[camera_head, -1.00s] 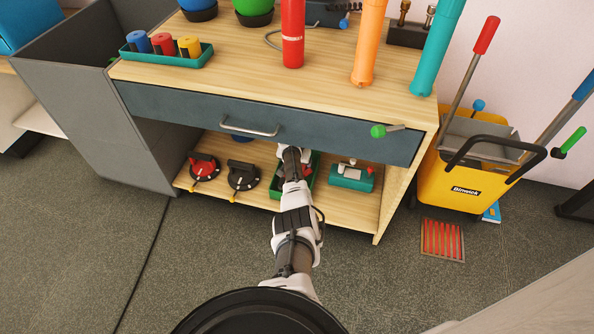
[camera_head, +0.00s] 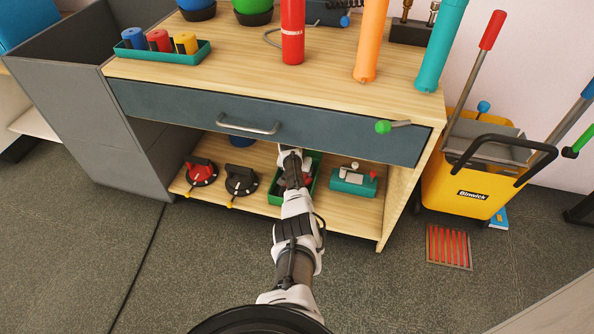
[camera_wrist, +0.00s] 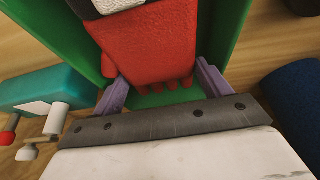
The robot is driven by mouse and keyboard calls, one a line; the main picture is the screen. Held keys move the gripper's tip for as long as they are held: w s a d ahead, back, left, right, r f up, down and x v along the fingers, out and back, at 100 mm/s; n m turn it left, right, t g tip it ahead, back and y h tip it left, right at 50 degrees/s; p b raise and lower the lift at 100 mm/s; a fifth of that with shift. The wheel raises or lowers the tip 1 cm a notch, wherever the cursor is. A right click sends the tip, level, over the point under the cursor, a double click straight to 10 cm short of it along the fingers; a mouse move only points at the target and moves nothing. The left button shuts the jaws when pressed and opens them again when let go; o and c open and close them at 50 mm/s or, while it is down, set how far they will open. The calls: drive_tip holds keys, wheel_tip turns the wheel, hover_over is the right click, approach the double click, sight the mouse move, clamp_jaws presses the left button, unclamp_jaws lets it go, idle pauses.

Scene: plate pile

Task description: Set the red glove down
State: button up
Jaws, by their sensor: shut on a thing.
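The red glove (camera_wrist: 150,45) has a pale cuff and fills the top middle of the wrist view. It lies between the two purple fingers of my gripper (camera_wrist: 160,82), which is shut on it. The glove is over or inside a green tray (camera_wrist: 236,25); I cannot tell whether it touches the tray's floor. In the head view the green tray (camera_head: 274,198) is on the lower shelf (camera_head: 340,210). My own arm hides most of the tray and the fingers there, with a little red showing beside it.
A teal block with a white and red fitting (camera_head: 352,182) stands right of the tray. Red (camera_head: 201,172) and black (camera_head: 241,180) rotary switches stand left. A dark blue thing (camera_wrist: 298,95) is near the tray in the wrist view. The drawer front (camera_head: 330,135) overhangs the shelf.

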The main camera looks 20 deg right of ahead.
drive_tip(key=shift+f+b, duration=0.3)
drive_tip(key=shift+f, duration=0.15)
drive_tip(key=o, duration=1.1)
drive_tip(key=shift+r, duration=0.1)
